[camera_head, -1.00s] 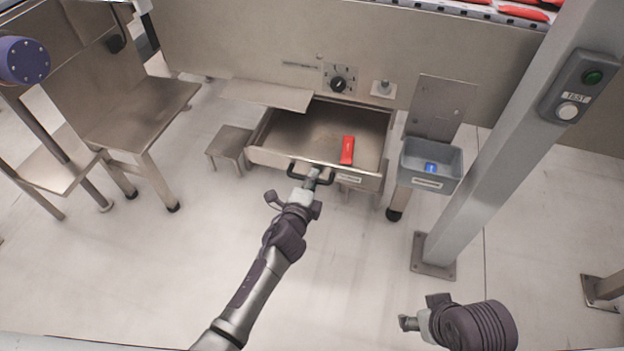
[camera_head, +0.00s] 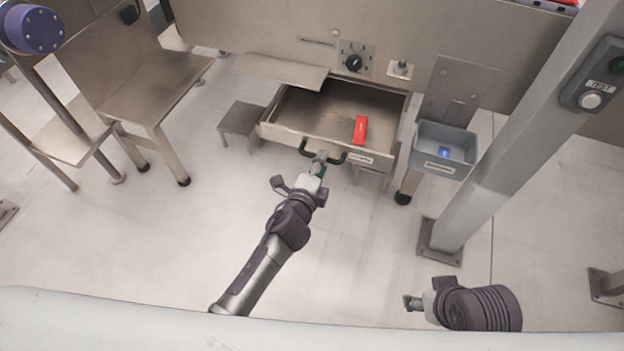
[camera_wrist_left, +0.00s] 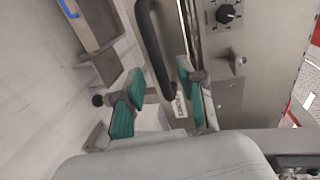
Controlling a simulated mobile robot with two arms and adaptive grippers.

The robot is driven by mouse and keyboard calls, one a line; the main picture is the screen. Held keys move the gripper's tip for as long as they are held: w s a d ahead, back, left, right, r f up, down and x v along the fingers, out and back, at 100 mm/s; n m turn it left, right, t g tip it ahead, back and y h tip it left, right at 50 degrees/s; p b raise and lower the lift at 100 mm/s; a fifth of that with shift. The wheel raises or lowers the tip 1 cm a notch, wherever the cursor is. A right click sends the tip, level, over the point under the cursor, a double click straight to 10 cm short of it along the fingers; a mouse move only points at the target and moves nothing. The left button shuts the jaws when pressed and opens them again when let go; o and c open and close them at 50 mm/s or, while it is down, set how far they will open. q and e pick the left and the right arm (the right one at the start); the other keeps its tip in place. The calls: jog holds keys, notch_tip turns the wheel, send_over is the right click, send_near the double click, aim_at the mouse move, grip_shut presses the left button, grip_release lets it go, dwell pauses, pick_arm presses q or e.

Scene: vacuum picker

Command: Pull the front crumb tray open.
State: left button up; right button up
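The front crumb tray (camera_head: 290,134) is a metal drawer pulled out from the machine front, with a red block (camera_head: 360,129) inside. Its black bar handle (camera_head: 338,160) is on the front face, beside a small label. My left gripper (camera_head: 319,163) is at the handle. In the left wrist view, its teal-padded fingers (camera_wrist_left: 157,97) are spread apart, with the black handle (camera_wrist_left: 152,45) showing between and beyond them; I see no grip on it. My right gripper (camera_head: 411,303) is low at the right, away from the tray; its finger gap is too small to read.
A grey bin (camera_head: 443,158) with a blue item hangs right of the tray, near a thick post (camera_head: 500,170). A low stool (camera_head: 241,121) stands left of the tray, and a metal bench (camera_head: 150,93) farther left. The floor before the tray is clear.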

pick_arm(q)
jog(key=v, duration=0.9)
jog(key=shift+s, duration=0.1)
